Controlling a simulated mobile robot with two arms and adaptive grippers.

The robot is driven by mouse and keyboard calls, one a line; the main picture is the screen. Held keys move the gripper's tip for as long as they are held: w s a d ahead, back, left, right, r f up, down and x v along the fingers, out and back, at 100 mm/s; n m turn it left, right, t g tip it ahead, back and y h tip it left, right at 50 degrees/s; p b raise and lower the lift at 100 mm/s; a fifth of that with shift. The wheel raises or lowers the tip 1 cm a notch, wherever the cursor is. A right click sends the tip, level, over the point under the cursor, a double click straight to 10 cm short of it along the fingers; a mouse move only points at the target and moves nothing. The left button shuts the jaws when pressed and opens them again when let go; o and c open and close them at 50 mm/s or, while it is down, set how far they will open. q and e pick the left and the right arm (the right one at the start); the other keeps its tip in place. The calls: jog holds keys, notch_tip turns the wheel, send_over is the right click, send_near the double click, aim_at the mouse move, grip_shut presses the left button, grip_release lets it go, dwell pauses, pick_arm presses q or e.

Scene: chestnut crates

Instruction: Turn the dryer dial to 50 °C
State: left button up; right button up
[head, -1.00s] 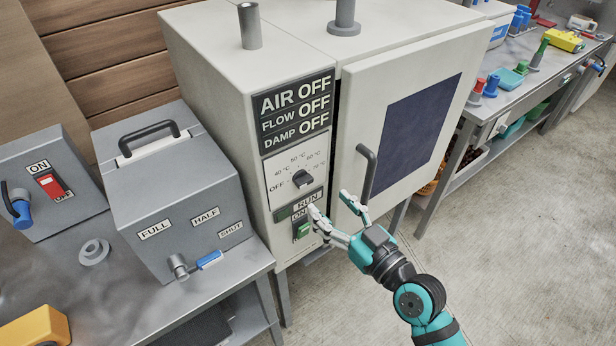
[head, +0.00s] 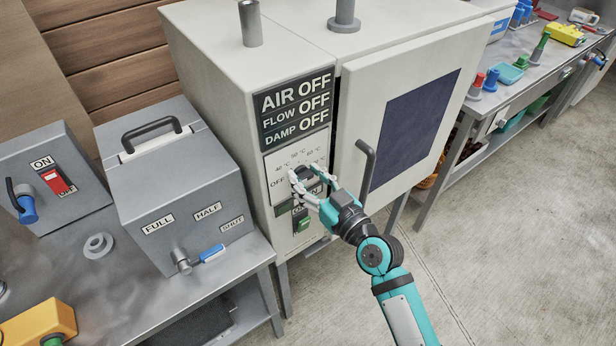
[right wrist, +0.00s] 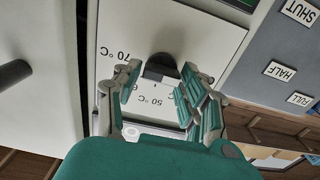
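The dryer (head: 235,110) is a cream cabinet with a white dial plate (head: 278,163) on its front panel, marked OFF and 40 to 70 °C. The dark dial (right wrist: 160,68) shows in the right wrist view, where the plate appears upside down. My right gripper (head: 306,176) is in front of the dial and hides most of it in the head view. In the right wrist view its fingers (right wrist: 160,76) are open, one on each side of the dial. I cannot tell whether they touch it, or where the dial points. My left gripper is not in view.
The dryer door (head: 415,70) with its dark vertical handle (head: 366,170) is just right of the gripper. A green RUN switch (head: 302,222) sits below the dial. A grey box (head: 170,190) with a blue-handled valve stands on the bench to the left. The display reads AIR, FLOW and DAMP OFF.

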jog(key=c, duration=0.7)
jog(key=shift+m, duration=0.3)
jog(key=m+p, duration=0.1)
jog(key=m, duration=0.2)
jog(key=shift+d, duration=0.1)
jog(key=m+p, duration=0.1)
jog(key=m, duration=0.4)
jog(key=shift+w, duration=0.1)
jog(key=m+p, duration=0.1)
jog(key=m, duration=0.3)
jog(key=shift+d+f+m, duration=0.1)
jog(key=shift+m, duration=0.2)
jog(key=shift+f+m+p, duration=0.1)
jog(key=shift+m+p, duration=0.2)
jog(key=shift+m, duration=2)
